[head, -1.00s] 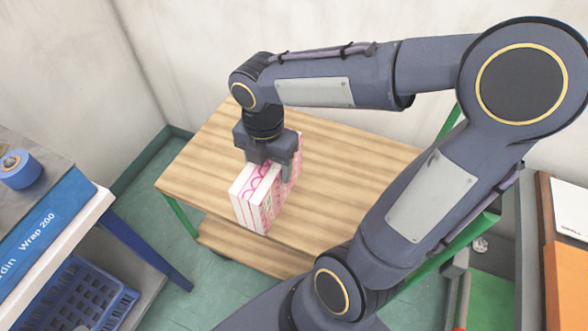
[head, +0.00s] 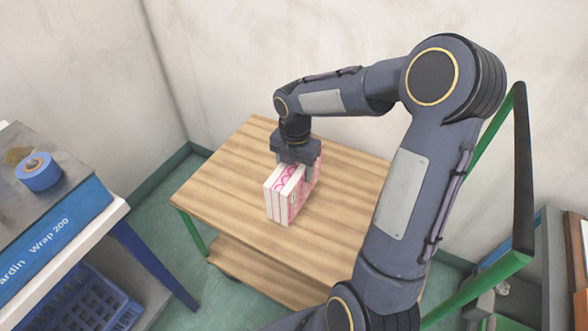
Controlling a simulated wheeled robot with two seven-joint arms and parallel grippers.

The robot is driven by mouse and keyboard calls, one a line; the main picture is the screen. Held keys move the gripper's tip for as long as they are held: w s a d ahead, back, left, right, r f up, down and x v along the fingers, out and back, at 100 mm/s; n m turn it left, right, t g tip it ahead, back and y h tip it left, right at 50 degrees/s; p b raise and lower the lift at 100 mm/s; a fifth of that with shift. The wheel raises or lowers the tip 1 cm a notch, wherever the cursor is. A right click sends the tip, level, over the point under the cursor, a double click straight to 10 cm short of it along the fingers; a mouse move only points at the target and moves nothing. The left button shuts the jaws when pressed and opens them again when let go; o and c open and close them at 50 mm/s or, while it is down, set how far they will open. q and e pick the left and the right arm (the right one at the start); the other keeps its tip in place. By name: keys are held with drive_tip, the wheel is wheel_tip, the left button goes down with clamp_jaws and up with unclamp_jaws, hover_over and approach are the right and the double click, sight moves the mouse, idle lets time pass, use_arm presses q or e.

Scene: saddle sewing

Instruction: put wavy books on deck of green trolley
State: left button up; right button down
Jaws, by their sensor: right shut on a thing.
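The wavy books (head: 280,202), white with pink wavy patterns, stand upright as a block on the wooden deck (head: 225,198) of the green trolley. My right gripper (head: 297,165) is above them with its fingers down around the top of the block, shut on them. The block's lower edge appears to touch the deck; the far side of the block is hidden by the gripper. My left gripper is out of view.
A green trolley handle (head: 500,120) rises at the right. At the left, a table holds a blue box (head: 50,240) and a blue tape roll (head: 38,172). A blue crate (head: 85,310) is below. Deck is bare around the books.

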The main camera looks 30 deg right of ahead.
drive_tip(key=shift+w+d+f, duration=0.2)
drive_tip(key=shift+w+f, duration=0.05)
drive_tip(key=shift+f, duration=0.15)
drive_tip(key=shift+w+f+b, duration=0.1)
drive_tip(key=shift+f+b, duration=0.3)
drive_tip(key=shift+f, duration=1.35)
drive_tip(key=shift+c, duration=1.9)
unclamp_jaws()
